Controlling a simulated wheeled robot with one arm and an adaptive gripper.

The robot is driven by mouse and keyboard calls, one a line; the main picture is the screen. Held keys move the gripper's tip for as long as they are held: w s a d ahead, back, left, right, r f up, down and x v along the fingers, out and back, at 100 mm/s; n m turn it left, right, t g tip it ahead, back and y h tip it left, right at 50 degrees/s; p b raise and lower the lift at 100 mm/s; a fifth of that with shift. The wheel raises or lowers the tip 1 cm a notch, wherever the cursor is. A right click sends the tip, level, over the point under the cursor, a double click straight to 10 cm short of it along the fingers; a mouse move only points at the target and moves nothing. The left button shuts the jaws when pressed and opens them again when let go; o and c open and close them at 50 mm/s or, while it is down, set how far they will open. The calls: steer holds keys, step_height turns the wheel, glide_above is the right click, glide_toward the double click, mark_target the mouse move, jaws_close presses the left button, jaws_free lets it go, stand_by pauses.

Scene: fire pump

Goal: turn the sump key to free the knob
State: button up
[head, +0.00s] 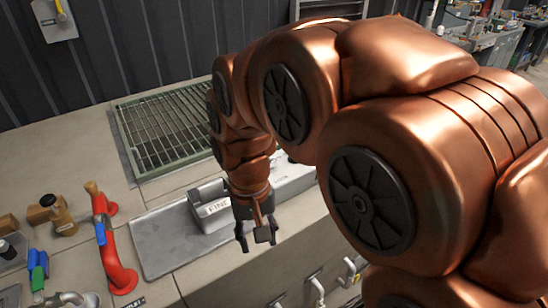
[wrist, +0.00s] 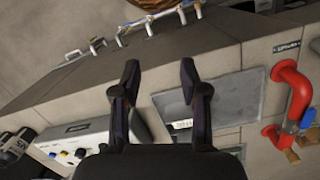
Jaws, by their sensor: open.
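My gripper (head: 257,240) hangs over the front edge of the bench in the head view, pointing down, beside a grey-white labelled block. In the wrist view, my gripper's two dark fingers (wrist: 160,75) are spread apart with nothing between them. Several pale handles (head: 318,290) stick out from the bench front below my gripper. In the wrist view a row of handles (wrist: 160,20), some with blue and yellow parts, lies beyond the fingertips, apart from them. I cannot tell which of these, if any, is the sump key or its knob.
The labelled block (head: 212,207) stands on a grey metal tray (head: 165,238). A red pipe (head: 114,262) with a blue part rises left of it. A green-framed grating (head: 168,125) lies behind. A white box with coloured knobs (wrist: 85,135) is at lower left in the wrist view.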

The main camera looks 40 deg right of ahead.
steer(key=w+d+r+m, duration=0.1)
steer(key=w+d+m, duration=0.75)
steer(key=w, duration=0.75)
steer(key=m+t+p, duration=0.1)
steer(key=m, duration=0.5)
glide_above(275, 159)
steer(key=f, duration=0.4)
steer(key=shift+s+a+f, duration=0.2)
steer(key=shift+a+f, duration=0.1)
steer(key=shift+a, duration=0.05)
steer(key=shift+w+d+f+p, duration=0.2)
steer(key=shift+d+f+p, duration=0.1)
steer(key=shift+f+p, duration=1.2)
steer(key=shift+f, duration=2.5)
steer(key=shift+c, duration=0.4)
jaws_close()
